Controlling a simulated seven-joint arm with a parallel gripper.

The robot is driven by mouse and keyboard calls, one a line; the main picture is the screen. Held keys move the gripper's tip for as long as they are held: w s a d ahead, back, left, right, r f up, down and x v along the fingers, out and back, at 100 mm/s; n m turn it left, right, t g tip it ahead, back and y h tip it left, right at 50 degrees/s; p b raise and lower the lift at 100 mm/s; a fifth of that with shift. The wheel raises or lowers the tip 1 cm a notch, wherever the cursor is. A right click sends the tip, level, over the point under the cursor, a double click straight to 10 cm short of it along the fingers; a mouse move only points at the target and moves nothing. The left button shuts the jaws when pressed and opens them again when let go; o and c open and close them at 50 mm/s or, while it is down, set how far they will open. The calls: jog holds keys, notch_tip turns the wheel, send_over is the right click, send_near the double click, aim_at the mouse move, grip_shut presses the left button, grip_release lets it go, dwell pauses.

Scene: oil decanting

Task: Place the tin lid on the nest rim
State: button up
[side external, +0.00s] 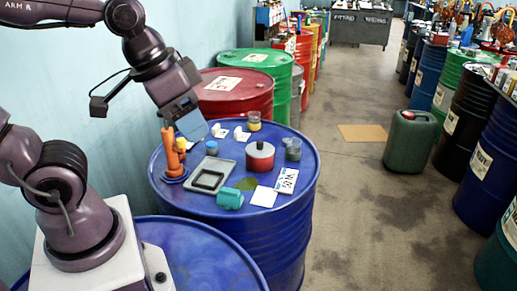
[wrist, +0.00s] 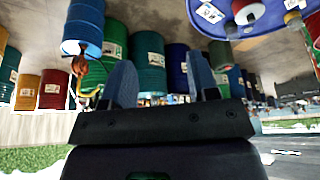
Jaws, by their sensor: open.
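My gripper (side external: 192,128) is open above the back left of a blue drum top (side external: 175,205), with nothing visible between its fingers. Its two blue fingers are spread in the wrist view (wrist: 161,75). A red tin (side external: 260,161) with a grey top stands on the drum, right of the gripper. I cannot tell whether that grey top is a loose lid. A grey tray (side external: 228,164) holds a dark, raised, rounded-square rim (side external: 208,180), possibly the nest; no lid shows on it. A flat olive-green disc (side external: 248,184) lies beside the tray.
A teal cylinder (side external: 229,199), white pad (side external: 264,197), label card (side external: 286,180), grey cup (side external: 293,149) and yellow-filled cup (side external: 254,121) crowd the drum top.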

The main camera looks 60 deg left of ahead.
jog(key=w+a+f+m+g+y, duration=0.25)
jog(key=w+a+f+g, duration=0.2)
jog(key=f, duration=0.25)
jog(key=m+t+y, duration=0.5)
jog(key=m+y, duration=0.5)
jog(key=m, duration=0.9)
send_near(260, 142)
jog(key=shift+m, duration=0.25)
jog(key=x, duration=0.9)
jog(key=shift+w+a+f, duration=0.1)
jog(key=shift+a, duration=0.15)
jog(key=shift+c, duration=0.4)
grip_shut()
